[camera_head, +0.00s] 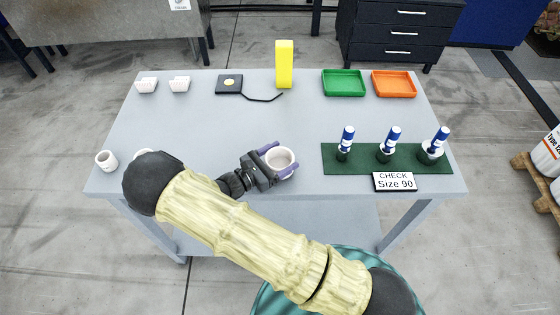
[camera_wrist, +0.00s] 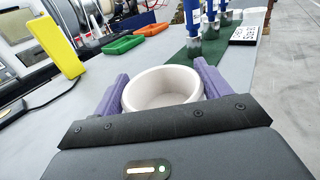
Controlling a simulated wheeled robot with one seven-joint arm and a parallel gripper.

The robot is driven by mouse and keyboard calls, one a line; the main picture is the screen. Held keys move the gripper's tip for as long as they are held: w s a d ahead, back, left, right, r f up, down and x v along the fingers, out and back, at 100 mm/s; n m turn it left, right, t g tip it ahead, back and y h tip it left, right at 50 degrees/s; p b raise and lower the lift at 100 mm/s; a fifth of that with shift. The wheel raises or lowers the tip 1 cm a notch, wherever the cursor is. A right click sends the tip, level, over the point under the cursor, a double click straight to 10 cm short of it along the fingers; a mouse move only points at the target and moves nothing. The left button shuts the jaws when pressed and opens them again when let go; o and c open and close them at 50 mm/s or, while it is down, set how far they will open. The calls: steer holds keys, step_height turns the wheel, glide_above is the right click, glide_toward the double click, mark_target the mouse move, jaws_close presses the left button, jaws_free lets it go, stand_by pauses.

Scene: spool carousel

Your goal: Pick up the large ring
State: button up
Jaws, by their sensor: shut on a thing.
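A white ring (camera_head: 291,158), the widest of those in view, is between the purple fingers of my gripper (camera_head: 278,161) near the table's front edge. In the wrist view the ring (camera_wrist: 163,88) sits upright with its opening up, and the fingers press on its left and right sides. My gripper is shut on it. I cannot tell whether the ring touches the table. A smaller white ring (camera_head: 106,160) stands at the table's left front. Another white ring (camera_head: 143,154) is mostly hidden behind my arm.
Three blue-and-white plugs (camera_head: 392,140) stand on a green mat (camera_head: 363,160) at right, behind a "CHECK Size 90" sign (camera_head: 395,182). Behind are a green tray (camera_head: 344,92), an orange tray (camera_head: 393,94), a yellow block (camera_head: 284,64) and a black device (camera_head: 229,85). The table's middle is clear.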

mark_target(280, 167)
step_height(280, 167, up, 8)
steer(key=b, duration=0.1)
steer(key=shift+r, duration=0.15)
stand_by(0.9)
